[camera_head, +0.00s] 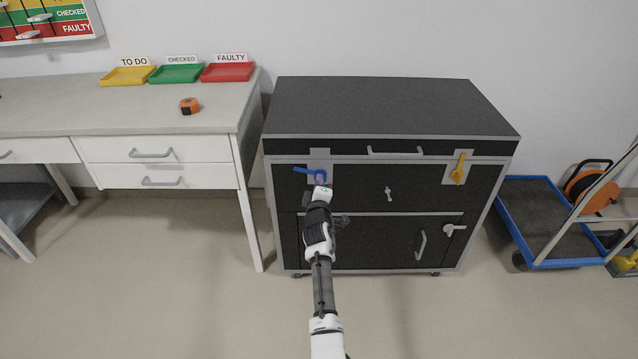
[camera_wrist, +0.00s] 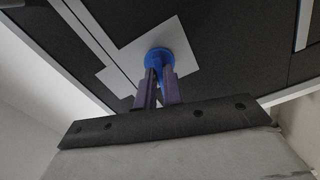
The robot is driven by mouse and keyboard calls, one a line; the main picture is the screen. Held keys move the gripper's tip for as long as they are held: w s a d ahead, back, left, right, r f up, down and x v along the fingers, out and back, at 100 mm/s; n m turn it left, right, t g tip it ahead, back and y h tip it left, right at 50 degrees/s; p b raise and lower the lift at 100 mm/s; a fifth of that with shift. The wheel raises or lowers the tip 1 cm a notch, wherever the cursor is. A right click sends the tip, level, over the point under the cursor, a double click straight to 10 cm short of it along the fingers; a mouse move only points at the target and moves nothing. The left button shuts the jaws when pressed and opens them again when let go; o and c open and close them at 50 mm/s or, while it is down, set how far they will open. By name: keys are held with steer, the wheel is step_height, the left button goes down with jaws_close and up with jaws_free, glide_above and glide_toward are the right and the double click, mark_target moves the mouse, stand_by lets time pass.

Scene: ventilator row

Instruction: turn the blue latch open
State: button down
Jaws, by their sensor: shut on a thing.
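The blue latch (camera_head: 306,170) is on a light plate at the upper left of the black cabinet's (camera_head: 392,105) front. In the head view its handle points left, nearly level. My gripper (camera_head: 321,180) reaches up to it from below and covers its right part. In the wrist view the latch's round blue hub (camera_wrist: 159,57) shows on the plate, and my gripper's fingers (camera_wrist: 160,88) are shut on the blue handle just in front of it. Most of the handle is hidden between the fingers there.
A yellow latch (camera_head: 460,168) stands near upright on the cabinet's upper right. A lid handle (camera_head: 395,153), a small grey knob (camera_head: 388,193) and a door handle (camera_head: 421,245) stick out from the front. A desk (camera_head: 190,122) stands left, a blue-edged cart (camera_head: 545,222) right.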

steer(key=shift+w+r+n, duration=0.1)
steer(key=shift+r+n, duration=0.15)
steer(key=shift+n, duration=1.25)
steer(key=c, duration=1.5)
jaws_free()
steer(key=shift+f, duration=0.15)
steer(key=shift+f+p, duration=0.1)
steer(key=shift+p, duration=0.2)
steer(key=shift+s+p, duration=3.9)
steer(key=shift+s, duration=3.05)
